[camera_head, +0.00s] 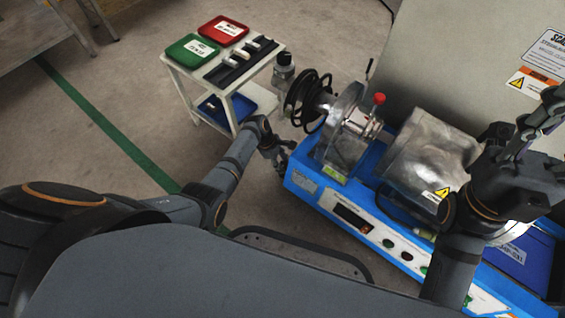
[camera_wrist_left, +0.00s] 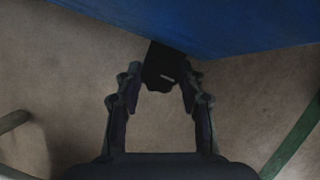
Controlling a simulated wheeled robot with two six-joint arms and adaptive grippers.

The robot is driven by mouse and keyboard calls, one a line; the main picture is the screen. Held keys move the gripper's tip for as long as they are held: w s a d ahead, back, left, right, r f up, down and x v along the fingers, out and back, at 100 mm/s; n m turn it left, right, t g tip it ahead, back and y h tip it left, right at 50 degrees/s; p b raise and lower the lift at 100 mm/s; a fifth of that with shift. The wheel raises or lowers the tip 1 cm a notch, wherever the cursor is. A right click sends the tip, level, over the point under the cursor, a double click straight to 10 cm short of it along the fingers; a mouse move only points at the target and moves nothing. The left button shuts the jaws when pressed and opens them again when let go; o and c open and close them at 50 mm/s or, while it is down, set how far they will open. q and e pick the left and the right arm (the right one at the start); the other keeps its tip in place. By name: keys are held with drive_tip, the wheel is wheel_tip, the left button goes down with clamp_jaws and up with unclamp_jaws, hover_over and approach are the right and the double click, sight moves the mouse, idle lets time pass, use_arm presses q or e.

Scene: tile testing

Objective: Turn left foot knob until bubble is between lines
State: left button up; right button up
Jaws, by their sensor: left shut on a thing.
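The dark foot knob (camera_wrist_left: 160,72) shows in the left wrist view, under the edge of the blue machine base (camera_wrist_left: 215,25). My left gripper (camera_wrist_left: 160,88) has its fingers on either side of the knob and is shut on it. In the head view my left gripper (camera_head: 283,163) is at the left end of the blue machine (camera_head: 303,183), low beside its corner; the knob is hidden there. My right gripper (camera_head: 540,115) is raised over the right part of the machine; its finger gap is unclear. I cannot make out the bubble or its lines.
A white cart (camera_head: 172,72) stands at the back left with a green tray (camera_head: 187,50), a red tray (camera_head: 222,30) and a lower blue tray (camera_head: 238,106). A metal drum (camera_head: 430,150) sits on the machine. The floor left of the machine is clear.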

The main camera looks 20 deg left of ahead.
use_arm(q)
drive_tip(key=shift+w+r+m+g+p, duration=0.15)
drive_tip(key=shift+m+g+p, duration=0.25)
drive_tip(key=shift+m, duration=0.5)
drive_tip(key=shift+m+g, duration=0.4)
drive_tip(key=shift+m, duration=0.8)
drive_tip(key=o, duration=1.2)
drive_tip(key=shift+f, duration=0.2)
drive_tip(key=shift+c, duration=0.2)
drive_tip(key=v, duration=1.2)
